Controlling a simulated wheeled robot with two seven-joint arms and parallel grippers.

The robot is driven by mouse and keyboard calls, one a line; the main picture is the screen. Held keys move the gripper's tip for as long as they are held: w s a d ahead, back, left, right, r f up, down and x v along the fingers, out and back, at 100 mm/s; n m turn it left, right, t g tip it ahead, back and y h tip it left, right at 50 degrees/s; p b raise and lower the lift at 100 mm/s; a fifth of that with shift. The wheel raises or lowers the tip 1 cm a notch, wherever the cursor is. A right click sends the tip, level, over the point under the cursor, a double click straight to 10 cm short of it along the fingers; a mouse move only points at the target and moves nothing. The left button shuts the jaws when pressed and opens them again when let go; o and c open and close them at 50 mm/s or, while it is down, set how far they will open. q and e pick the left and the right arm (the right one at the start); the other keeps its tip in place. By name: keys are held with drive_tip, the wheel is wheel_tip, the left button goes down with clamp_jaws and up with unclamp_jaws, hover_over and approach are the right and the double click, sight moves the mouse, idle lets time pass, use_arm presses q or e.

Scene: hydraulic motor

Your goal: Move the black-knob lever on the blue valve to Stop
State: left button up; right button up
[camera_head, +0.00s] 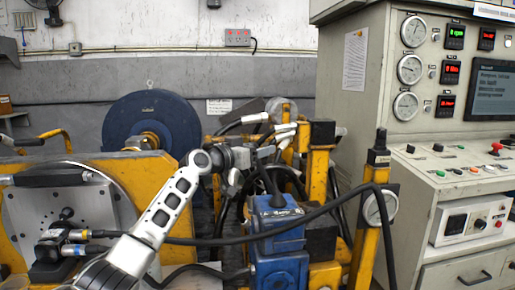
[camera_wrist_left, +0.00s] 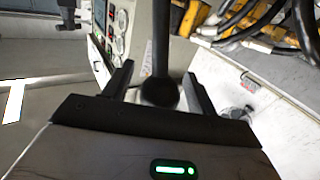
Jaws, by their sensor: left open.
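The blue valve (camera_head: 277,245) stands upright at the lower middle of the head view. Its dark lever (camera_head: 269,182) rises from the top, leaning slightly left. My left gripper (camera_head: 258,155) reaches in from the left at the lever's upper end. In the left wrist view, the round black knob (camera_wrist_left: 160,92) lies between the two fingers of my left gripper (camera_wrist_left: 159,88), which are open with gaps on both sides. The lever's rod (camera_wrist_left: 160,40) runs up from the knob. Any Stop marking is not readable. My right gripper is not seen.
Black hoses (camera_head: 330,207) cross in front of and beside the valve. A grey control cabinet (camera_head: 360,100) fills the right side.

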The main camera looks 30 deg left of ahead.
use_arm(q)
drive_tip(key=shift+w, duration=0.15)
